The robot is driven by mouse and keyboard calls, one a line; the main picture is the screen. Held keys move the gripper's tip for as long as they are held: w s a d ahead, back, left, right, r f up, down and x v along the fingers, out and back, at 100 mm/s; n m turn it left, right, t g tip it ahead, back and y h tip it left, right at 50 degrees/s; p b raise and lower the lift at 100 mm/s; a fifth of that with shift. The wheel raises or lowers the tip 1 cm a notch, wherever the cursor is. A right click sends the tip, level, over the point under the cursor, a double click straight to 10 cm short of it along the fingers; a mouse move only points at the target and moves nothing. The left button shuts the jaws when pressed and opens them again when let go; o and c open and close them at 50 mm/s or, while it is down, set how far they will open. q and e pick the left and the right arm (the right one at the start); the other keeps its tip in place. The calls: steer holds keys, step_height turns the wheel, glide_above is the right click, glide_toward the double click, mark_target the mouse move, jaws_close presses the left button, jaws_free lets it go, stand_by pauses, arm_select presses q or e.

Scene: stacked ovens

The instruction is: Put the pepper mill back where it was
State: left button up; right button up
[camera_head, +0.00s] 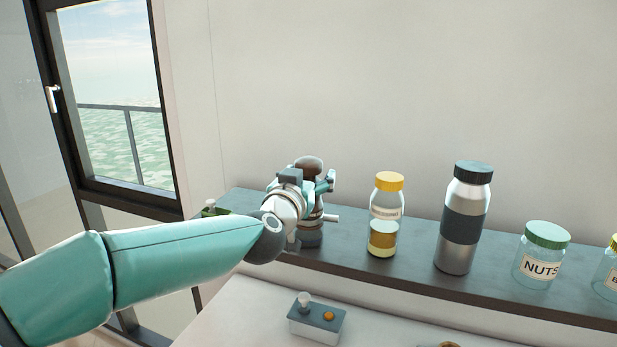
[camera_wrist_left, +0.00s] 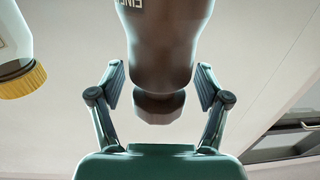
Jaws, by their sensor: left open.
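The dark brown pepper mill (camera_head: 308,164) stands on the grey shelf (camera_head: 400,282), near its left end against the wall. My left gripper (camera_head: 322,187) is at the mill's upper part and hides much of its middle. In the left wrist view the mill (camera_wrist_left: 165,40) appears upside down, between the two spread fingers of my left gripper (camera_wrist_left: 160,80). Gaps show between the fingers and the mill, so the gripper is open around it. My right gripper is not in view.
To the right on the shelf stand a yellow-lidded jar (camera_head: 384,214), a steel bottle (camera_head: 463,217), a green-lidded nuts jar (camera_head: 540,252) and another jar (camera_head: 608,270). A window (camera_head: 110,100) is at left.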

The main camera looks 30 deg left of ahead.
arm_select(q)
steer(key=v, duration=1.2)
